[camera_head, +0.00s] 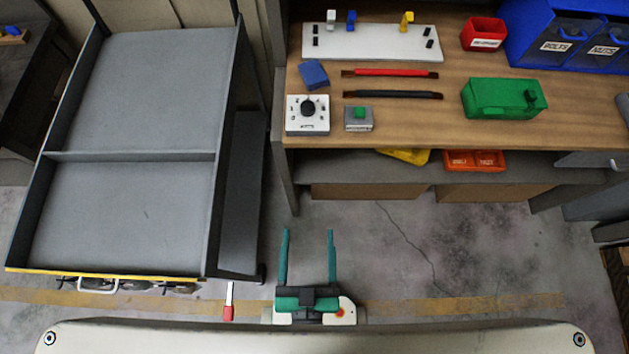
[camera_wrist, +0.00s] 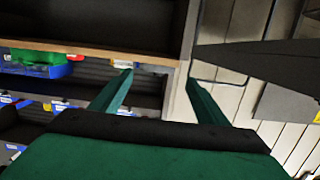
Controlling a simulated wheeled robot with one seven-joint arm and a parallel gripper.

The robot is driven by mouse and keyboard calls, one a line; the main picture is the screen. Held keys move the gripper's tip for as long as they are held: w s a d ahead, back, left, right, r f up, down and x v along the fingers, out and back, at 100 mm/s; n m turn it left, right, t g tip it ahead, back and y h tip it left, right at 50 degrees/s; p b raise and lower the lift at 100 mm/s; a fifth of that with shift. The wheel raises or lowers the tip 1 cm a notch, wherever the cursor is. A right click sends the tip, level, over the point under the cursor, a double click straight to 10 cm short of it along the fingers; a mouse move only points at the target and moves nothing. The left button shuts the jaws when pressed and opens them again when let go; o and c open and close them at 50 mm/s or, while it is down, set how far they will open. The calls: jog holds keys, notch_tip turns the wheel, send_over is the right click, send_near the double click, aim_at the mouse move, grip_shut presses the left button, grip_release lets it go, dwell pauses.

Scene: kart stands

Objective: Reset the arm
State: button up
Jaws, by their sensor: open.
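My gripper (camera_head: 308,235) shows at the bottom middle of the head view, with two long teal fingers apart and nothing between them. It is in front of the workbench, over the concrete floor, to the right of the grey cart. In the wrist view my gripper (camera_wrist: 160,85) is also open and empty, its fingers pointing toward the bench edge and the wall panels. Neither finger appears to touch anything.
A grey cart (camera_head: 130,95) with a divided, empty top stands at left. The wooden workbench (camera_head: 400,140) holds a white board (camera_head: 372,42), red and black bars, a green box (camera_head: 500,98), a dial box (camera_head: 307,115) and blue bins (camera_head: 560,30). Floor (camera_head: 430,240) before it is clear.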

jog(key=shift+s+d+f+g, duration=0.25)
jog(key=shift+s+d, duration=0.1)
jog(key=shift+s, duration=0.25)
jog(key=shift+s+d+f+g, duration=0.15)
jog(key=shift+s+d+f, duration=0.15)
jog(key=shift+s, duration=0.25)
dwell(1.1)
